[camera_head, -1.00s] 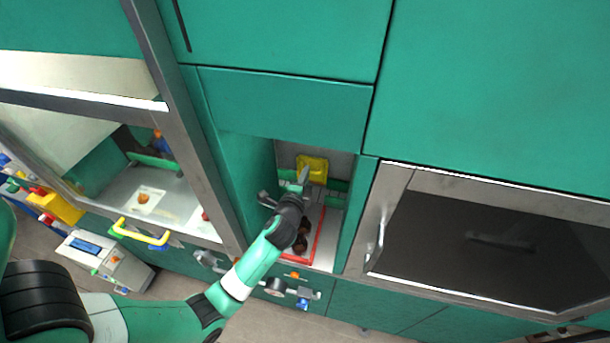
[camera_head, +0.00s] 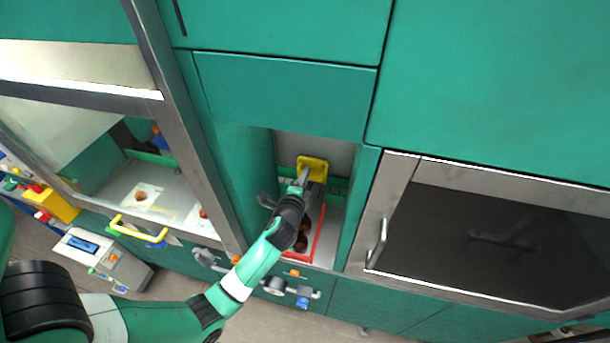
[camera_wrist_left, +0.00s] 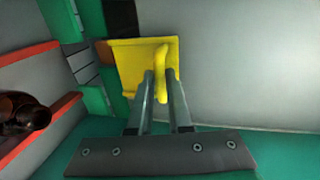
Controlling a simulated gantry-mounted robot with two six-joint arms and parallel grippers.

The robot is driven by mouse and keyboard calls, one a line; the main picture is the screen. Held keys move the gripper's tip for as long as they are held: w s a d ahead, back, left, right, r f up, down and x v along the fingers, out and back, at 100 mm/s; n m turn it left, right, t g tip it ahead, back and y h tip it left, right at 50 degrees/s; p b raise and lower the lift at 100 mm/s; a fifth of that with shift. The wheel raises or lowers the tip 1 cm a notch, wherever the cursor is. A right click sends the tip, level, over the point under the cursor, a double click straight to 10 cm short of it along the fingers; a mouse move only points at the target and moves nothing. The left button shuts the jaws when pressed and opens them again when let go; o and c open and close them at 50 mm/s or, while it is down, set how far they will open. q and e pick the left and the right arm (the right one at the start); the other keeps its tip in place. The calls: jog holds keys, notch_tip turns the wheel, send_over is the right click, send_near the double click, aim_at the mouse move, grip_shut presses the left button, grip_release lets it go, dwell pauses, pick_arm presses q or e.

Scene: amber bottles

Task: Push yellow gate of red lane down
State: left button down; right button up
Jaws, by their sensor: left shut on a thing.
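The yellow gate (camera_head: 314,164) stands at the back of the red lane (camera_head: 319,236), inside the green alcove. In the left wrist view it is a yellow plate (camera_wrist_left: 130,58) with a raised yellow handle (camera_wrist_left: 175,100). My left gripper (camera_head: 304,176) reaches into the alcove. In the left wrist view its two grey fingers (camera_wrist_left: 155,82) are at the gate's handle and shut on it. Amber bottles (camera_head: 303,240) are in the red lane beneath my left wrist, and one dark bottle (camera_wrist_left: 22,113) shows in the left wrist view. My right gripper is in neither view.
Green alcove walls stand close on both sides of my left arm. A dark-windowed door with a metal handle (camera_head: 377,243) is to the right. A glass-fronted cabinet with a yellow handle (camera_head: 139,232) is to the left.

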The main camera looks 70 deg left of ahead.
pick_arm(q)
notch_tip(320, 180, down, 9)
jog(key=b, duration=0.6)
jog(key=shift+f, duration=0.2)
jog(key=c, duration=0.8)
grip_release()
jog(key=shift+c, duration=0.2)
jog(key=v, duration=1.1)
jog(key=shift+s+d+r+p, duration=0.2)
jog(key=shift+s+p, duration=0.05)
jog(key=shift+p, duration=0.05)
